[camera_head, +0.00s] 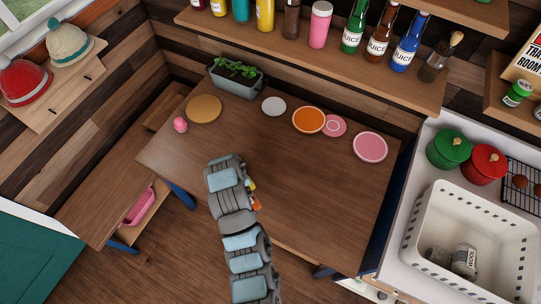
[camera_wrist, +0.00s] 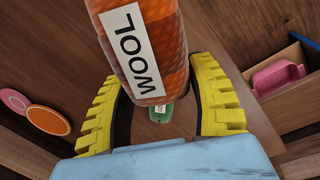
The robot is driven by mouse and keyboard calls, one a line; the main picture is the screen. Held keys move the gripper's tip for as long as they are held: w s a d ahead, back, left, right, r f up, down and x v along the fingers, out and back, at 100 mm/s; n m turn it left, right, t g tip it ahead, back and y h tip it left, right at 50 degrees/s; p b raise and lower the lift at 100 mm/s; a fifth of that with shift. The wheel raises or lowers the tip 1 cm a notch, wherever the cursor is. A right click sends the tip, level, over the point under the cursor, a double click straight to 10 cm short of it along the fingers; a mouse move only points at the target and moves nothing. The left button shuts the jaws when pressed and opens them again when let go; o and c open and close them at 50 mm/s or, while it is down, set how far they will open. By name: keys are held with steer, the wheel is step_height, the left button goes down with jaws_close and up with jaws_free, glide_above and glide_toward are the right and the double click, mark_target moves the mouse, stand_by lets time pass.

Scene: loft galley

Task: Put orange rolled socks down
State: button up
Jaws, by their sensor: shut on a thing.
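The orange rolled socks (camera_wrist: 150,50) have a white label reading WOOL and fill the top centre of the wrist view. My gripper (camera_wrist: 155,82) has its yellow fingers closed around them from both sides. In the head view, my gripper (camera_head: 251,186) is over the front part of the wooden table (camera_head: 300,190), with a small bit of the orange socks (camera_head: 257,204) showing beside the arm. The arm hides most of the socks there. I cannot tell how high they are above the table.
A small green labelled item (camera_wrist: 160,113) shows below the socks. Plates, including a tan one (camera_head: 204,109) and an orange one (camera_head: 308,119), line the table's back, near a planter (camera_head: 236,82). A white basket (camera_head: 480,288) at right holds grey socks (camera_head: 464,260). The table's right front is clear.

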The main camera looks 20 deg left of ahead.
steer(key=shift+n, duration=0.6)
steer(key=w+a+f+b, duration=0.1)
steer(key=a+f+b, duration=0.1)
steer(key=a+b, duration=0.1)
steer(key=w+a+f+b, duration=0.1)
steer(key=a+f+b, duration=0.2)
steer(key=a+b, duration=0.1)
steer(key=w+a+f+b, duration=0.1)
steer(key=a+f+b, duration=0.1)
steer(key=a+b, duration=0.2)
steer(key=shift+w+a+f, duration=0.25)
steer(key=shift+w, duration=0.15)
steer(key=shift+w+a+f, duration=0.25)
steer(key=shift+a+f, duration=0.1)
steer(key=shift+a, duration=0.2)
steer(key=shift+w+a+f, duration=0.25)
steer(key=shift+a+f, duration=0.15)
steer(key=shift+f, duration=0.2)
steer(key=shift+w+a+f, duration=0.2)
steer(key=shift+a+f, duration=0.2)
steer(key=shift+f, duration=0.2)
steer(key=shift+a, duration=0.1)
steer(key=shift+w+a+f, duration=0.1)
steer(key=shift+f, duration=1.7)
steer(key=o, duration=1.2)
steer(key=shift+f, duration=0.1)
steer(key=shift+c, duration=0.2)
